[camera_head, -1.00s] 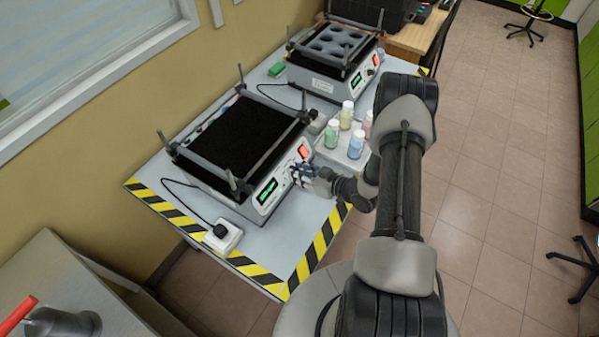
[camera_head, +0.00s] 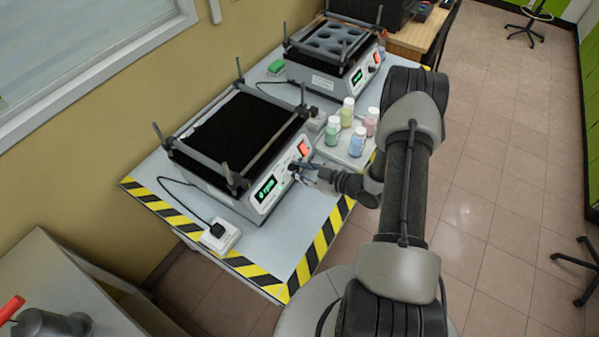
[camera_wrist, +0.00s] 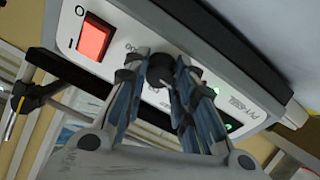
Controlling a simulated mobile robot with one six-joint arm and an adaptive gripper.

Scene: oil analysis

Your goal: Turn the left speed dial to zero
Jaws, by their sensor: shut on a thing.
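The near shaker (camera_head: 228,190) has a black top platform, a lit green display (camera_head: 265,189) and a red switch (camera_head: 303,148) on its front. My gripper (camera_head: 300,171) is at this panel, between the display and the switch. In the wrist view, my gripper (camera_wrist: 160,66) has its two fingers closed around the sides of a round black dial (camera_wrist: 160,71). The red switch also shows there, left of the dial. The fingers cover part of the panel and its print, so the dial's pointer and scale cannot be read. The display's digits are too small to read.
A second shaker (camera_head: 318,75) with a holed top stands farther back. Several capped bottles (camera_head: 347,112) stand on a tray right of the near shaker. A power socket (camera_head: 220,236) lies at the left front. Striped tape (camera_head: 322,242) marks the table edge; bare table lies before the panel.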

